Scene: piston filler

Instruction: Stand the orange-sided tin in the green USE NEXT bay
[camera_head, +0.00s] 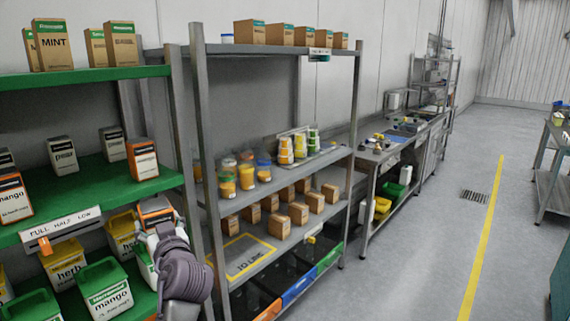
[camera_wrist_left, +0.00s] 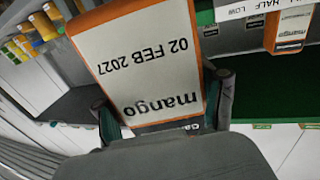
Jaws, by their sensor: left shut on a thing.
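My left gripper (camera_head: 160,230) is shut on an orange-sided tin (camera_head: 154,211), in front of the left rack. In the left wrist view the tin (camera_wrist_left: 140,65) shows a white face reading "mango" and "02 FEB 2027", upside down in the picture, between the fingers (camera_wrist_left: 165,108). Two other orange-sided tins stand on the green middle shelf (camera_head: 100,187): one at the left edge (camera_head: 12,198) and one at the right (camera_head: 142,158). I see no readable USE NEXT label, so I cannot tell which area is that bay. My right gripper is out of view.
A "FULL HALF LOW" strip (camera_head: 62,228) runs along the green shelf edge. Yellow and green tubs (camera_head: 105,290) stand below it. The grey rack (camera_head: 200,120) on the right holds jars and brown boxes; its yellow-outlined patch (camera_head: 245,255) looks empty. The right aisle floor is clear.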

